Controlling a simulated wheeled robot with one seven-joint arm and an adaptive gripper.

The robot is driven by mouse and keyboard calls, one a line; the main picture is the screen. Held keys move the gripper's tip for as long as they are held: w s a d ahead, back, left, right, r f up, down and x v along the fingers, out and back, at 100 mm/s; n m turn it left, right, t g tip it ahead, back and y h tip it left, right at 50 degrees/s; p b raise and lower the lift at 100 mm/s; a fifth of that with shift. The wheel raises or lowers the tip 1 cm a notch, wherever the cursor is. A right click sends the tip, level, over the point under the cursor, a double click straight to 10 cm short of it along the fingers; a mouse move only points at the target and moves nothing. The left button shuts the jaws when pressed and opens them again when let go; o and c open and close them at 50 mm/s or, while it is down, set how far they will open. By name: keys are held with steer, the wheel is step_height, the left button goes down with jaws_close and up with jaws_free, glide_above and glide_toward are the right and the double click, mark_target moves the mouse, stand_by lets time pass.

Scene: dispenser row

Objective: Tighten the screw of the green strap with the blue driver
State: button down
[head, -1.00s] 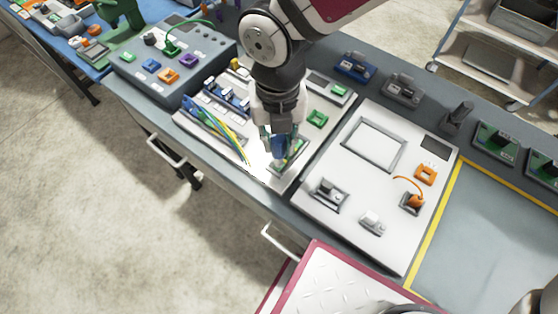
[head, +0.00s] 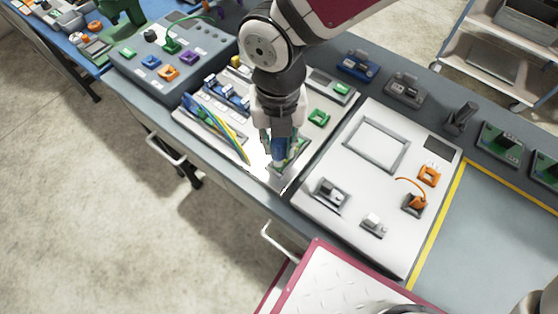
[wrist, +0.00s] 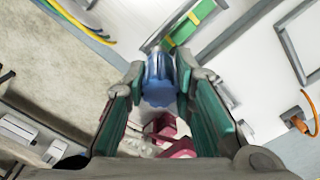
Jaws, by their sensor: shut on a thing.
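My gripper (head: 278,138) is shut on the blue driver (head: 279,152), above the near end of the left white panel. In the wrist view, the teal fingers of my gripper (wrist: 160,92) flank the driver's blue fluted handle (wrist: 158,80), which points away from the camera. The green strap (wrist: 190,24) lies in a grey frame just beyond the handle and a little to its right. In the head view the strap (head: 298,147) is partly behind the fingers. The screw and the driver's tip are hidden, so I cannot tell whether they touch.
Blue and yellow cables (head: 215,122) run along the panel left of my gripper. A green square part (head: 319,117) sits behind it to the right. Drawer handles stick out in front.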

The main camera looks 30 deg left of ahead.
steer(key=m, duration=0.7)
steer(key=shift+d, duration=0.1)
steer(key=m, duration=0.7)
steer(key=shift+d, duration=0.1)
steer(key=m, duration=0.6)
steer(key=shift+m, duration=0.4)
steer(key=m+p, duration=0.1)
steer(key=m, duration=0.4)
steer(key=shift+s+p, duration=0.2)
steer(key=shift+p, duration=0.1)
steer(key=shift+m, duration=1.1)
steer(key=shift+w+f, duration=0.1)
steer(key=shift+r+p, duration=0.7)
steer(key=shift+r, duration=0.2)
